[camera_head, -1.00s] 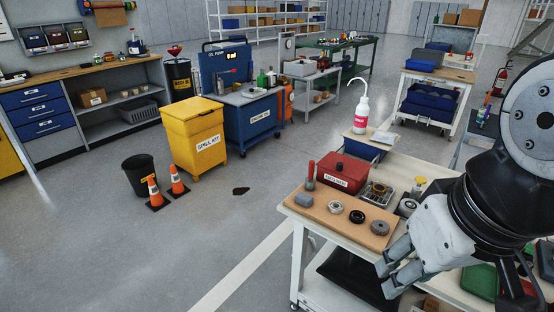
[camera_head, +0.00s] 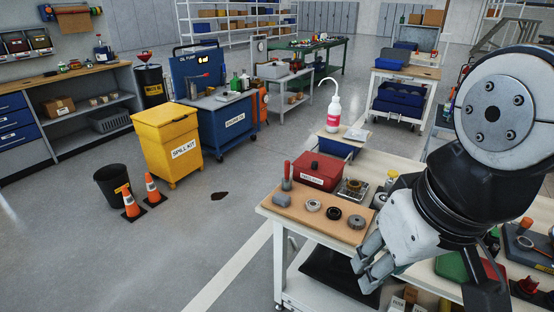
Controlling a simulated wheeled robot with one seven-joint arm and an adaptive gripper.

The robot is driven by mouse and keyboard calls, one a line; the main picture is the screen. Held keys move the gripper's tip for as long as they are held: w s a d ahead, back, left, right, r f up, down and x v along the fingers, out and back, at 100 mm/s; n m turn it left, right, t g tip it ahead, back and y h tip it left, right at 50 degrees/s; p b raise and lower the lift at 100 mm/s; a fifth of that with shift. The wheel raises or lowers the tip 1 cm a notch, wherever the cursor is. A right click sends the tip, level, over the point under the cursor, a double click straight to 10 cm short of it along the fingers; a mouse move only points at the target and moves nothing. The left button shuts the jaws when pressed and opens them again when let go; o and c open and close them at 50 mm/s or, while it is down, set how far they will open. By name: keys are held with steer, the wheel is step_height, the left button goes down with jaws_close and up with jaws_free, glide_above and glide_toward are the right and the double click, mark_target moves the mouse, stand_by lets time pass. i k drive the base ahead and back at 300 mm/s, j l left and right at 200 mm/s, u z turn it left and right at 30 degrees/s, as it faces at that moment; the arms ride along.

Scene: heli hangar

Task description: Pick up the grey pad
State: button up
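A small grey block-like pad (camera_head: 282,198) lies at the left end of a tan board (camera_head: 325,222) on the white workbench (camera_head: 268,209). It lies beside a red-handled tool and left of several ring-shaped parts. My gripper (camera_head: 361,272) hangs at the bench's front edge, right of the pad and apart from it. Its two fingers point down and left with a gap between them, and nothing shows in the gap. The arm hides part of the bench's right side.
A red box (camera_head: 318,172) stands behind the ring parts (camera_head: 334,213), with a metal part (camera_head: 352,190) beside it. A white bottle (camera_head: 333,115) stands farther back. Orange cones (camera_head: 132,206), a black bin (camera_head: 112,186) and a dark floor spot (camera_head: 219,196) are left. Floor left of the bench is mostly clear.

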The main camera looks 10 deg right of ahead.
mark_target(282, 199)
steer(key=i+j+z, duration=0.1)
steer(key=i+z, duration=0.35)
steer(key=i+j+z, duration=0.25)
steer(key=i+z, duration=0.15)
steer(key=i, duration=0.1)
